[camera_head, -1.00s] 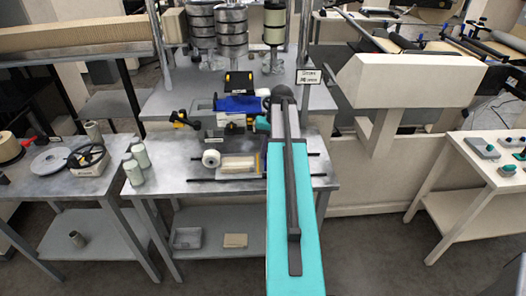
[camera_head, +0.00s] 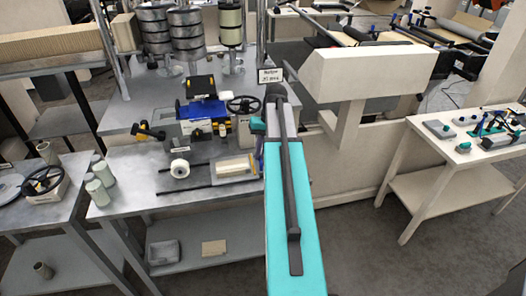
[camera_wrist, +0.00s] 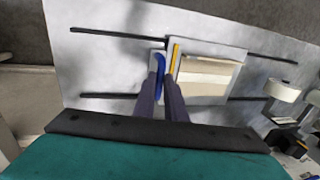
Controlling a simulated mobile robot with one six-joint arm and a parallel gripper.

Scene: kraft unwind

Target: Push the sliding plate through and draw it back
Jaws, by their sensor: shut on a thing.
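The sliding plate (camera_head: 237,167) is a pale flat piece with a beige pad on top, lying across two dark rails on the grey metal table, right beside my arm. In the wrist view the plate (camera_wrist: 208,72) has a yellow strip along its near edge and a blue piece (camera_wrist: 160,64) beside it. My gripper (camera_wrist: 166,75) has its two dark fingers close together at this edge, shut on the blue-edged end of the plate. The exact grip is partly hidden by the fingers. In the head view my arm hides the fingertips.
A white roll (camera_head: 180,168) stands left of the plate, with a blue machine block (camera_head: 202,110) and a black handwheel (camera_head: 243,104) behind. A sign (camera_head: 271,75) stands beyond my arm. A side table (camera_head: 470,140) is at right, with open floor between.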

